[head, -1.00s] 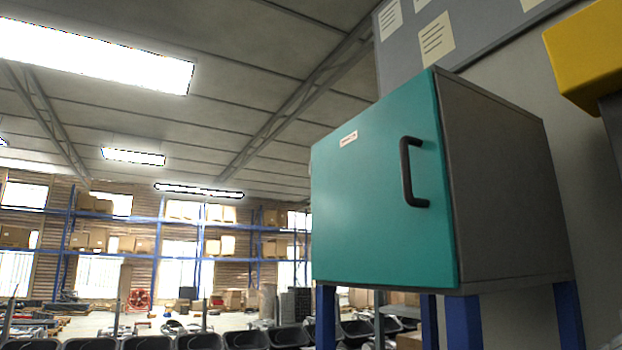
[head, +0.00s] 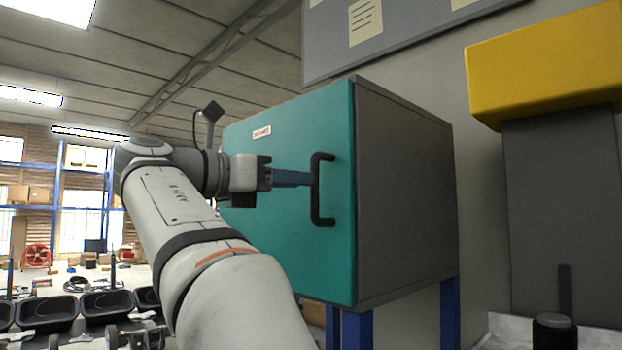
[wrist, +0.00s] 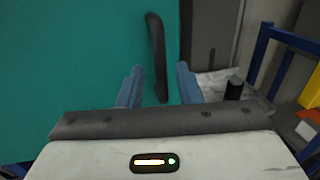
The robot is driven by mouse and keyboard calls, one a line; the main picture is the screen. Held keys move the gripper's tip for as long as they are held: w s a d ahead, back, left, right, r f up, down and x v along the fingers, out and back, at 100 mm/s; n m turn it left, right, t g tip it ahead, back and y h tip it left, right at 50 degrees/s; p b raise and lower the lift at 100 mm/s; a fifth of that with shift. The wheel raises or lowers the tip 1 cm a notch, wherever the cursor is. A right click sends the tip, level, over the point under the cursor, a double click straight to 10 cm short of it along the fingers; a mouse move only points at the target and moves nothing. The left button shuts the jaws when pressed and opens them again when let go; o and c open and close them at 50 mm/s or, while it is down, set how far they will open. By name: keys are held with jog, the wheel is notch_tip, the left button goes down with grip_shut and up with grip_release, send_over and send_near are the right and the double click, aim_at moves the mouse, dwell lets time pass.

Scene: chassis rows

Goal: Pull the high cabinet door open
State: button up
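The high cabinet has a teal door (head: 285,225), which sits flush against the grey cabinet body (head: 405,200), shut. A dark upright bar handle (head: 322,205) is on the door's right side. My gripper (head: 309,179) reaches the handle from the left, with its blue fingers at the bar's upper half. In the wrist view the handle (wrist: 157,50) stands between the two spread fingers of my gripper (wrist: 160,75), with a gap visible on each side. Whether either finger touches the bar is not clear.
The cabinet stands on blue legs (head: 449,310). A yellow block on a grey column (head: 545,65) is to its right, near the wall. Black bins (head: 45,313) stand at the lower left. A grey notice board (head: 420,35) hangs behind, above the cabinet.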

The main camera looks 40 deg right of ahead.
aim_at(315, 211)
jog(key=d, duration=0.4)
jog(key=shift+s+d+p, duration=0.3)
jog(key=shift+s+d, duration=0.05)
jog(key=shift+d, duration=0.05)
jog(key=shift+c, duration=0.4)
grip_shut()
jog(key=shift+a, duration=0.1)
